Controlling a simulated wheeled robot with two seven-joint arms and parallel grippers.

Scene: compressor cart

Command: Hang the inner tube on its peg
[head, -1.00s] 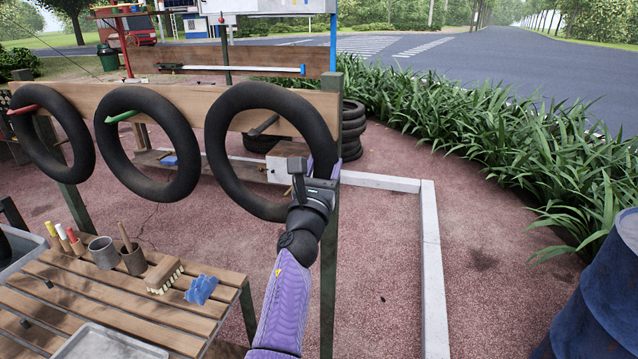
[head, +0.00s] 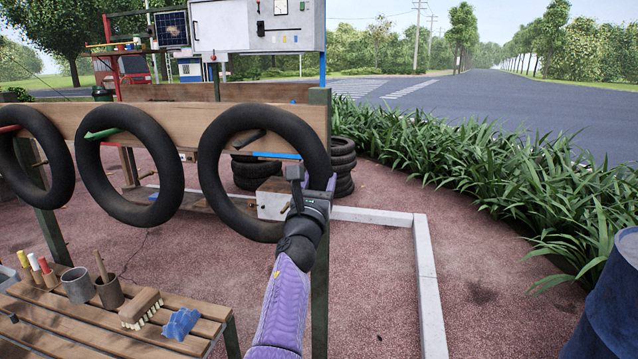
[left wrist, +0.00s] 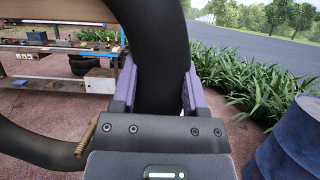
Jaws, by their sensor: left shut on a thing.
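The black inner tube (head: 212,180) stands upright in front of the right end of the wooden board. My left gripper (head: 308,188) is shut on its lower right side. In the left wrist view the tube (left wrist: 160,55) runs between the two purple fingers (left wrist: 158,85). A dark peg (head: 248,141) shows through the ring's opening, just below its inner top edge. I cannot tell from depth whether the tube rests on this peg. My right gripper is not in view.
Two other tubes hang to the left, by a green peg (head: 100,134) and a red peg (head: 9,128). A slatted bench (head: 75,340) with brushes and cups stands below. A blue barrel (head: 612,305) is at the right. A green post (head: 320,290) stands by my arm.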

